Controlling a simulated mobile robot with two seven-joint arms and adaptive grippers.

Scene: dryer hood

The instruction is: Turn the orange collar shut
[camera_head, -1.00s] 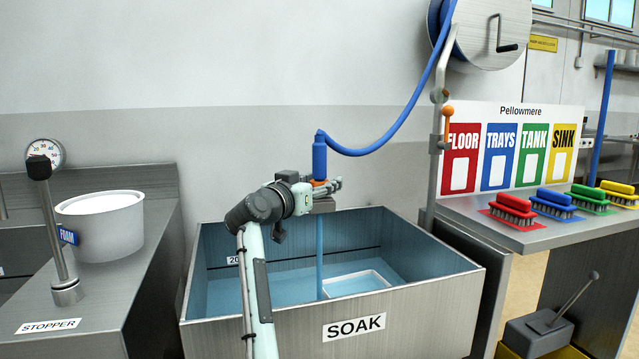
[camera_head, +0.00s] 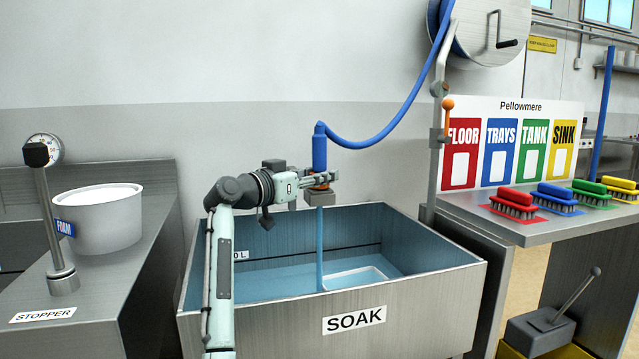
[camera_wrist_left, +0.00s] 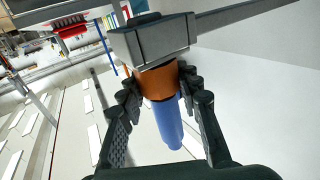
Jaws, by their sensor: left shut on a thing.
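The orange collar (camera_head: 318,187) sits at the lower end of the blue hose nozzle (camera_head: 319,150), above a grey block (camera_head: 320,199). My left gripper (camera_head: 322,180) is shut on the collar, coming in from the left. The left wrist view shows the orange collar (camera_wrist_left: 158,82) between the two dark fingers (camera_wrist_left: 158,90), with the blue nozzle body (camera_wrist_left: 168,122) and grey block (camera_wrist_left: 150,40) on either side of it. A blue stream of water (camera_head: 319,245) runs from the block down into the SOAK sink (camera_head: 450,278). My right gripper is out of view.
The blue hose (camera_head: 395,118) loops up to a reel (camera_head: 490,35) at the upper right. A steel post (camera_head: 437,140) with an orange-knobbed lever (camera_head: 447,105) stands right of the sink. A white FOAM tub (camera_head: 103,225) stands left. Coloured brushes (camera_head: 515,204) line the right counter.

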